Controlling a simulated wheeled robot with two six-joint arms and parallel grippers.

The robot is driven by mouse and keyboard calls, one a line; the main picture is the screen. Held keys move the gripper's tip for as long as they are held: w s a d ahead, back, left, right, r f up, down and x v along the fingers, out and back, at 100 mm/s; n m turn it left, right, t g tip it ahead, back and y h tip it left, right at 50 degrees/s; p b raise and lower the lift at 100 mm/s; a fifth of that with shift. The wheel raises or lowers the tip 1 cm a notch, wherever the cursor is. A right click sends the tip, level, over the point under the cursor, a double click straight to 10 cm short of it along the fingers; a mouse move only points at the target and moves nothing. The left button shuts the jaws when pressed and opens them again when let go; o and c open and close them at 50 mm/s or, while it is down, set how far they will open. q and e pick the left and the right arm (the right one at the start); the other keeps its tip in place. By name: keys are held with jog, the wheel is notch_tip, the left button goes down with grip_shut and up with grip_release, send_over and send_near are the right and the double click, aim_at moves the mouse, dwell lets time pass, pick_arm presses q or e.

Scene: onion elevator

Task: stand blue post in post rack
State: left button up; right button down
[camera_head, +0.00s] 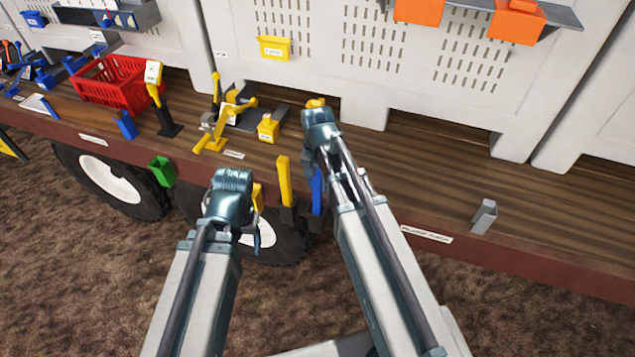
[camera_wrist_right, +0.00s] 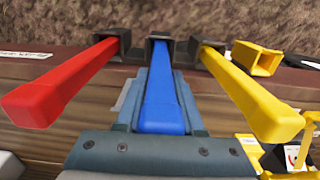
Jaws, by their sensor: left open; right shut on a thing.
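The blue post (camera_head: 317,188) stands at the truck bed's front edge, and my right gripper (camera_head: 315,170) is shut on its upper part. In the right wrist view, the blue post (camera_wrist_right: 162,100) lies between the two fingers of my right gripper (camera_wrist_right: 160,85). Its lower end meets the middle dark socket (camera_wrist_right: 153,36) of the post rack; how deep it sits is hard to tell. A red post (camera_wrist_right: 60,83) and a yellow post (camera_wrist_right: 250,92) stand in the sockets on either side. My left gripper (camera_head: 230,185) is open, away to the left of the rack; its fingers are mostly hidden.
A yellow holder (camera_head: 258,197) and a green holder (camera_head: 161,171) hang on the bed's edge. Yellow levers (camera_head: 220,120) and a red crate (camera_head: 115,80) stand on the bed to the left. A grey bracket (camera_head: 484,216) is at the right; the bed between is mostly clear.

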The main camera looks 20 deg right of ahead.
jog(key=shift+f, duration=0.3)
jog(key=shift+c, duration=2.2)
grip_release()
jog(key=shift+r, duration=0.1)
notch_tip(320, 180, up, 14)
jog(key=p, duration=1.3)
jog(key=shift+p, duration=0.3)
jog(key=shift+f, duration=0.2)
